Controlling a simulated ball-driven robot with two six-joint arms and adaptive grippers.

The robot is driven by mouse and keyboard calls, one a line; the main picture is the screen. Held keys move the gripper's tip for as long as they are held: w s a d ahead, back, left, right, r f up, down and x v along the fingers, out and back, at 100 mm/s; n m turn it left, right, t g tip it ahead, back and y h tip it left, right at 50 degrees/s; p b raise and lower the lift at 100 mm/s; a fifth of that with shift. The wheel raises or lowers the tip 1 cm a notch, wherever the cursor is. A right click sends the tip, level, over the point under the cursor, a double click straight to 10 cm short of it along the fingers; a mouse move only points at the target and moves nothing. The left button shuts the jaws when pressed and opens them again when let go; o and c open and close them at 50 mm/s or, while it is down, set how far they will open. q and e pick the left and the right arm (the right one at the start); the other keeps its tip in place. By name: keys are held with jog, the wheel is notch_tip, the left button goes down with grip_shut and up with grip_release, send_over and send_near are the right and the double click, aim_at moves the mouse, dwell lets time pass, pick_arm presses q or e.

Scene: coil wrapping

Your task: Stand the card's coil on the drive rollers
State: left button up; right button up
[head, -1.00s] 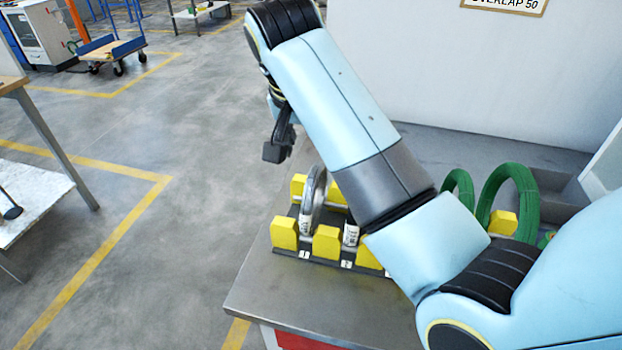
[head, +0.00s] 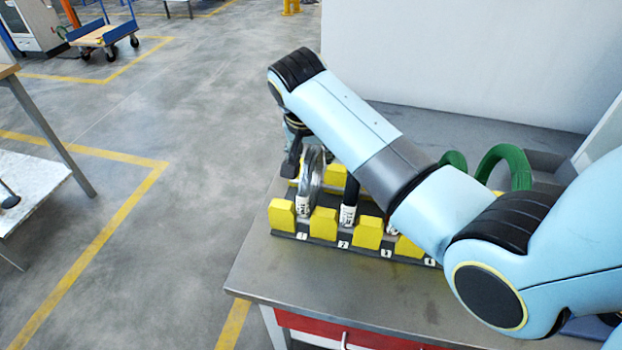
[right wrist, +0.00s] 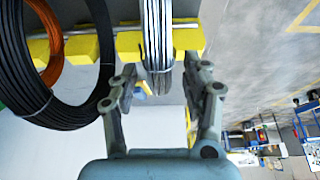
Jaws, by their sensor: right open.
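A silver wire coil (head: 312,180) stands upright in the slot marked 1 of a rack with yellow blocks (head: 282,214), with a pale band low on it. My right gripper (head: 301,158) is at the coil's upper part, partly hidden by my arm. In the right wrist view my right gripper (right wrist: 165,88) is open, one finger on each side of the silver coil (right wrist: 158,30), with gaps visible. A black coil (right wrist: 85,100) and an orange coil (right wrist: 50,40) stand to the left there. The card and drive rollers are not identifiable. My left gripper is out of view.
Two green coils (head: 510,165) stand behind my right arm on the grey bench (head: 265,275), which has a red drawer front (head: 370,330). A pale wall panel (head: 450,60) rises behind. Open floor lies left of the bench.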

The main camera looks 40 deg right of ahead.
jog(key=shift+c, duration=0.3)
grip_shut()
jog(key=shift+r, duration=0.1)
